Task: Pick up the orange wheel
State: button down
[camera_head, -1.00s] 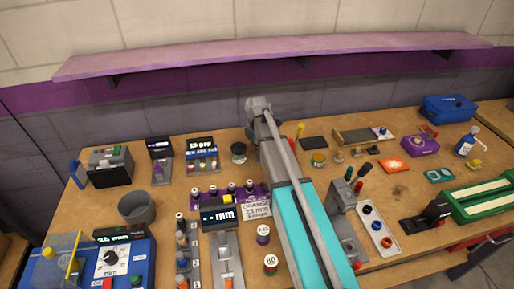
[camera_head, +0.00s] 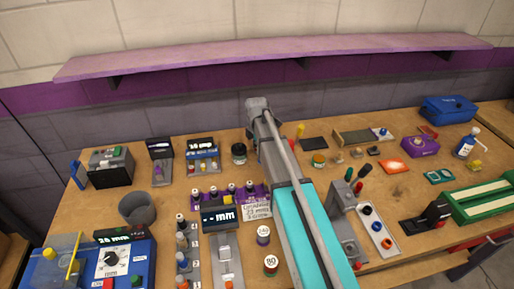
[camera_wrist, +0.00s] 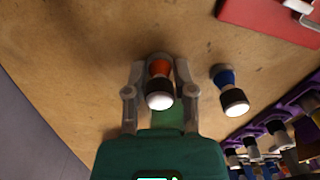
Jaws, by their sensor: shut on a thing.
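The orange wheel (camera_wrist: 159,67), an orange piece with a black collar and a bright white end, sits between the fingertips of my gripper (camera_wrist: 160,72) in the wrist view. The fingers are closed against its two sides. A similar piece with a blue body (camera_wrist: 226,78) stands a little to the right, apart from my gripper. In the head view, my arm hides the gripper and the orange wheel. I cannot tell whether the wheel touches the wooden surface.
In the wrist view, a purple rack (camera_wrist: 273,118) with several black-and-white pieces is at the lower right, and a red flat object (camera_wrist: 270,14) at the upper right. In the head view, a grey cup (camera_head: 137,209) and blue dial box (camera_head: 143,262) stand left on the crowded bench.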

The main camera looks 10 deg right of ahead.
jog(key=shift+r+p, duration=1.35)
jog(key=shift+r, duration=0.1)
jog(key=s+r+p, duration=0.2)
jog(key=r+p, duration=0.1)
jog(key=s+r+p, duration=0.3)
jog(key=shift+s+r+p, duration=0.2)
jog(key=shift+r+p, duration=0.15)
jog(key=s+r+p, duration=0.3)
jog(key=s, duration=0.5)
jog(key=shift+s, duration=0.3)
jog(key=shift+s+r, duration=0.1)
jog(key=shift+s, duration=0.05)
